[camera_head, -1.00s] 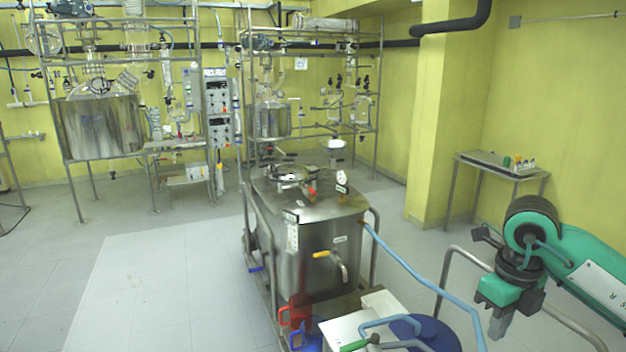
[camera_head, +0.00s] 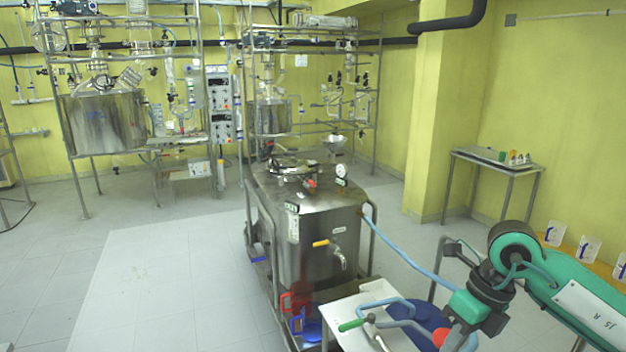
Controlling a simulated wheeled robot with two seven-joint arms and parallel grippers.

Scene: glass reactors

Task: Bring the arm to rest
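My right arm (camera_head: 575,290), green with dark joints, comes in from the right edge at the lower right. Its wrist end (camera_head: 485,300) points down over the area right of the steel vessel. The fingertips are too small and too dark to tell whether they are open or shut, and no held object shows. My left arm and gripper are not in view.
A steel vessel (camera_head: 310,235) with a tap stands in the middle. A white-topped surface (camera_head: 375,315) with a blue hose is in front of it. A small table (camera_head: 495,165) stands by the right wall. The floor at left (camera_head: 150,290) is clear.

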